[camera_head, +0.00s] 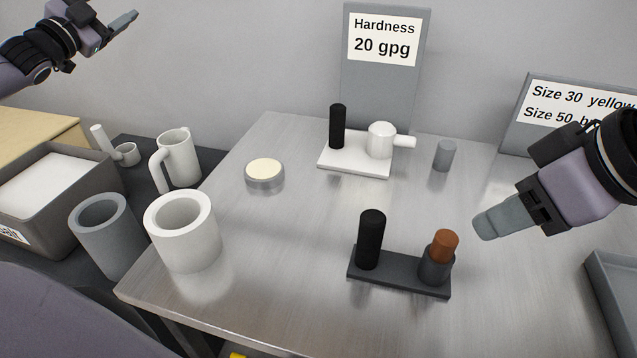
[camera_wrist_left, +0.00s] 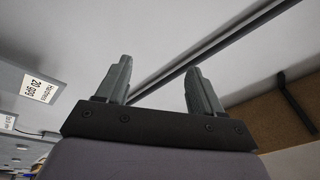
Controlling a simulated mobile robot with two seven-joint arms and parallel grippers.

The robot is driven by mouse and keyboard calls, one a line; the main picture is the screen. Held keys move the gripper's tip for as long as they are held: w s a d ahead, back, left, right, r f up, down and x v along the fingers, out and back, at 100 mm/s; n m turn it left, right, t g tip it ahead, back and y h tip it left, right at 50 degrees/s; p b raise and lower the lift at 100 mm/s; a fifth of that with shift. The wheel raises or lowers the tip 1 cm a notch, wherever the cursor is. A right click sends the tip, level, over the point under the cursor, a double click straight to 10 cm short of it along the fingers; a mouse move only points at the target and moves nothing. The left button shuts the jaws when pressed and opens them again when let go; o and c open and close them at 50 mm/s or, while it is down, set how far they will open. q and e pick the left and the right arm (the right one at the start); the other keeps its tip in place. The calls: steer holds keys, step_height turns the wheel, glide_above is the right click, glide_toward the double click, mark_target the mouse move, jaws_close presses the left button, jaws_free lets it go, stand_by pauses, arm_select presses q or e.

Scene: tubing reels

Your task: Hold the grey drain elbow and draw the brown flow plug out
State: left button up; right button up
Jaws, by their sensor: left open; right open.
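The brown flow plug (camera_head: 445,245) stands upright in a dark grey cup-like socket (camera_head: 435,268) on a dark grey base (camera_head: 400,279). A black upright post (camera_head: 371,240) rises from the same base at its left; this piece looks like the drain elbow. My right gripper (camera_head: 484,228) is open and empty, above and to the right of the plug, apart from it. My left gripper (camera_head: 128,20) is up at the far left, well away from the table. In the left wrist view (camera_wrist_left: 158,85) its fingers are apart with nothing between them.
A white base (camera_head: 343,168) with a black post and white fitting stands behind, beside a small grey cylinder (camera_head: 444,155). A round cream-topped disc (camera_head: 265,174) and a white cup (camera_head: 183,231) are at left. A grey tray (camera_head: 612,290) sits at right. Bare metal surrounds the dark base.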

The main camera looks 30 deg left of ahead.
arm_select(q)
steer(key=d+r+m+t+h, duration=0.3)
steer(key=d+r+m+h, duration=0.3)
steer(key=d+r+m, duration=0.15)
steer(key=n+g+y, duration=0.4)
steer(key=n+g, duration=2)
steer(key=n, duration=1)
glide_above(368, 237)
steer(key=w, duration=0.2)
steer(key=f, duration=2.5)
steer(key=shift+s+d+f, duration=0.2)
steer(key=shift+s+d, duration=0.05)
steer(key=shift+w+a+f+y, duration=0.15)
steer(key=shift+a+f+y, duration=0.2)
steer(key=shift+f, duration=3.65)
